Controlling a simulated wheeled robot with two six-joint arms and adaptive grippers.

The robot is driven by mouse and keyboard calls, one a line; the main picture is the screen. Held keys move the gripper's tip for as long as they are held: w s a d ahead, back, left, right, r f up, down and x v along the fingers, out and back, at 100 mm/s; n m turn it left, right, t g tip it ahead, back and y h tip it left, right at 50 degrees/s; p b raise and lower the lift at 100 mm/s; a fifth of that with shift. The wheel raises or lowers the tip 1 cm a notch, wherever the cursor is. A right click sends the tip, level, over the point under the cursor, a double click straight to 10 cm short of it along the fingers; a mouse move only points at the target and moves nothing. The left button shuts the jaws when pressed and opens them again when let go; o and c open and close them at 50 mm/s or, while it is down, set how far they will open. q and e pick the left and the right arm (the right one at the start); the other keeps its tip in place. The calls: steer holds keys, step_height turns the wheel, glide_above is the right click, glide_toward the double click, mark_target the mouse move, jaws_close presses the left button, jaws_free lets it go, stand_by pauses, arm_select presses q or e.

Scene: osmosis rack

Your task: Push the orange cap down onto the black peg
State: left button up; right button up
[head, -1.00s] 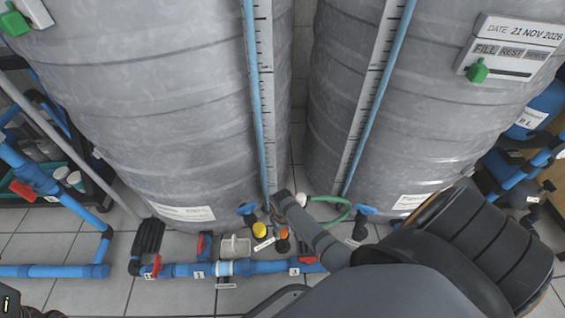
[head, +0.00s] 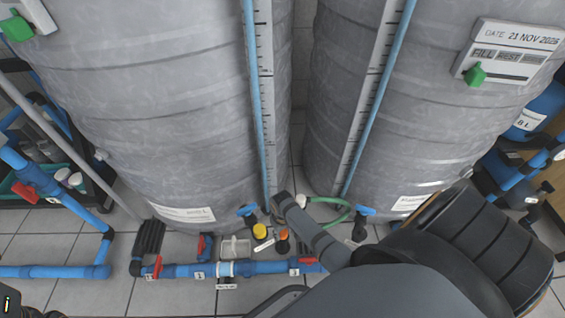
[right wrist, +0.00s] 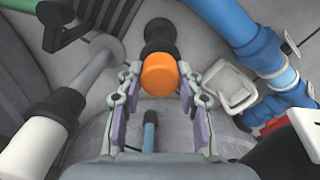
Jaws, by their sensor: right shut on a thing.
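The orange cap (right wrist: 160,75) is between the two fingertips of my right gripper (right wrist: 159,84) in the right wrist view. My right gripper is shut on it. The black peg (right wrist: 159,33) shows directly behind the cap and in line with it. The cap overlaps the peg's near end, so I cannot tell how far down it sits. In the head view the cap (head: 284,236) is small, just above the dark peg (head: 283,247), beside my right arm. The right fingers are too small to make out there.
Two large grey tanks (head: 180,110) stand behind. A blue pipe (head: 258,267) with red valve handles runs along the floor in front. A yellow-topped item (head: 260,230) and a pale tray (head: 236,246) are left of the cap. A green hose (head: 335,219) curves at right.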

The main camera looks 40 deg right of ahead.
steer(key=shift+f, duration=0.4)
stand_by(0.3)
steer(key=o, duration=0.9)
steer(key=shift+o, duration=0.2)
steer(key=shift+r, duration=0.1)
step_height(320, 180, up, 12)
